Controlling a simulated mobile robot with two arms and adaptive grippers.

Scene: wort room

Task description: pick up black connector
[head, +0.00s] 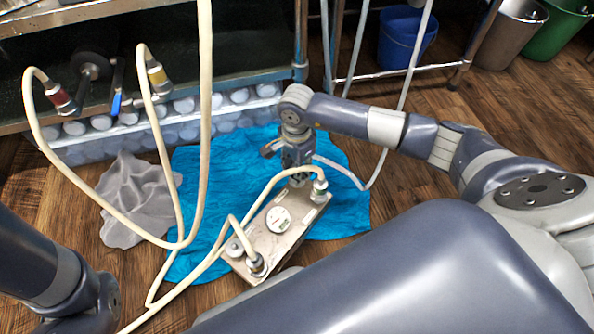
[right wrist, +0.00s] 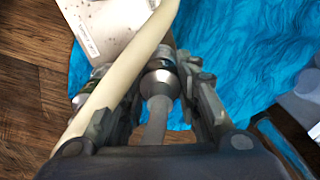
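A connector with a metal collar (right wrist: 161,82) and a grey stem lies between the fingers of my right gripper (right wrist: 165,100) in the right wrist view. The fingers stand apart on either side of it; a cream hose partly hides the left finger, and no clear grip shows. In the head view my right gripper (head: 297,158) points down at the back end of a metal box with a dial (head: 279,220). A hose connector with a dark band (head: 320,189) sits on the box beside it. I cannot tell the black connector's colour for sure. My left gripper is out of view.
Cream hoses (head: 205,120) loop across the left and middle. Red-banded (head: 61,98) and yellow-banded (head: 157,76) connectors are at the tank. A blue cloth (head: 340,208) lies under the box, a grey cloth (head: 135,200) to its left. Buckets (head: 406,38) stand at the back right.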

